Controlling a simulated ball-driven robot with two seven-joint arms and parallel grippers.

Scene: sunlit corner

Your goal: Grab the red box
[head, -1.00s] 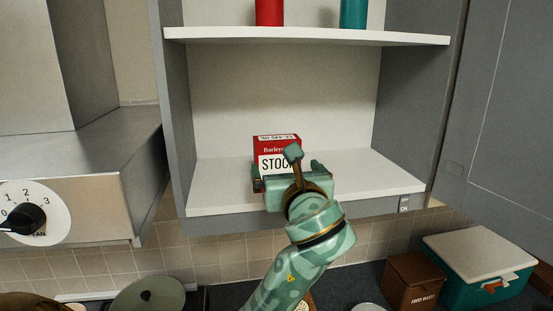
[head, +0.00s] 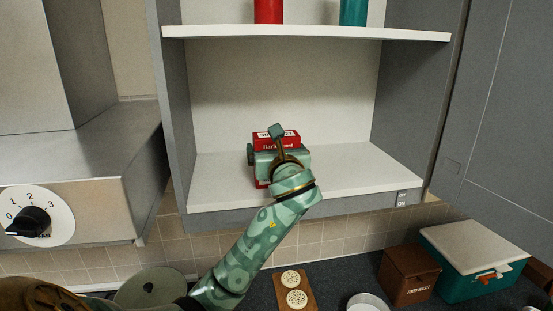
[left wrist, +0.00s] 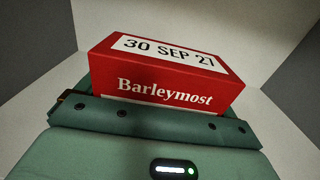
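The red box (head: 290,137), labelled Barleymost, stands on the lower shelf of the open cabinet. In the left wrist view the red box (left wrist: 165,75) fills the middle, with its top and upper front showing. My left gripper (head: 278,157) is right in front of the box at shelf level and covers most of its front. One finger shows just beside the box's left side, seemingly a little apart from it. The other finger is hidden, and the gripper looks open. My right gripper is not in view.
The upper shelf (head: 310,35) holds a red and a teal container. Cabinet side walls flank the box, and the lower shelf (head: 365,175) is free to its right. An open door (head: 500,120) stands at right. Below are a brown bin (head: 408,278) and a teal chest (head: 475,285).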

